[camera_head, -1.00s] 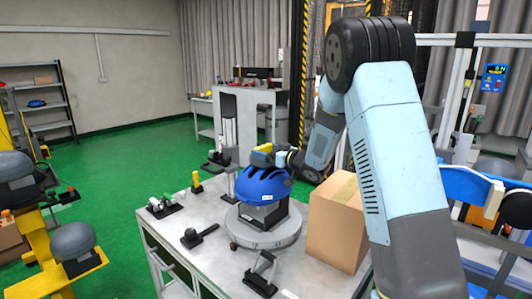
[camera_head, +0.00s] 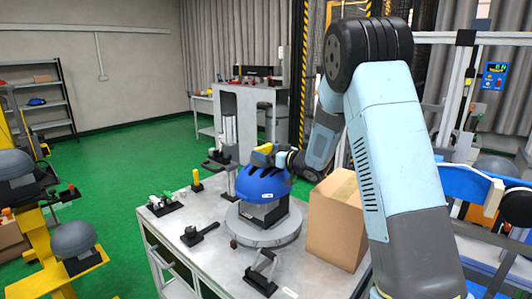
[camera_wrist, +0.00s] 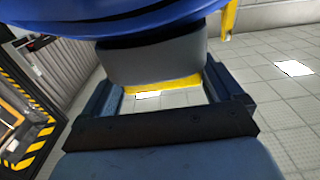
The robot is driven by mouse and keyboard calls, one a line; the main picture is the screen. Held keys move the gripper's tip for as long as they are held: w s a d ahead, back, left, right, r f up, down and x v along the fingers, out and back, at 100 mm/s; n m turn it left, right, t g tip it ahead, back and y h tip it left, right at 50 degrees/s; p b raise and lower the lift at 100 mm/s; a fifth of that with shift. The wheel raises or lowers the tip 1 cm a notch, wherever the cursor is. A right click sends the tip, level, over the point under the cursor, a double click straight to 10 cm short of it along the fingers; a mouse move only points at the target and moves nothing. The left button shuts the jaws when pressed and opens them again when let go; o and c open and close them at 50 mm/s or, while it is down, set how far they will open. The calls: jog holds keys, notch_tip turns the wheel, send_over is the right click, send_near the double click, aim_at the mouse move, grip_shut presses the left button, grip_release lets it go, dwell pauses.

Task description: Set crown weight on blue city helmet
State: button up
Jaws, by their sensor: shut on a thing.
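The blue city helmet (camera_head: 263,184) sits on a dark headform on a round grey plate (camera_head: 266,232) on the workbench. The crown weight (camera_head: 262,149), yellow on top and dark grey below, is at the helmet's crown. My gripper (camera_head: 272,153) reaches in from the right and is shut on the weight. In the wrist view, which is upside down, the weight's grey body (camera_wrist: 155,60) is between my fingers (camera_wrist: 160,79), against the helmet's blue shell (camera_wrist: 120,18). The shell hides part of the weight's underside, so I cannot tell whether they touch fully.
A cardboard box (camera_head: 336,222) stands close to the right of the round plate, below my arm. Black clamps and small fixtures (camera_head: 198,234) lie on the bench (camera_head: 205,262) at the left and front. A yellow stand with grey headforms (camera_head: 73,238) is at the left.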

jog(key=o, duration=1.6)
jog(key=shift+f, duration=0.1)
jog(key=shift+r, duration=0.3)
notch_tip(320, 180, up, 2)
jog(key=shift+r, duration=0.25)
jog(key=s+d+r, duration=0.2)
jog(key=s+r, duration=0.8)
jog(key=s, duration=0.3)
jog(key=shift+s+d, duration=0.3)
jog(key=shift+s, duration=0.1)
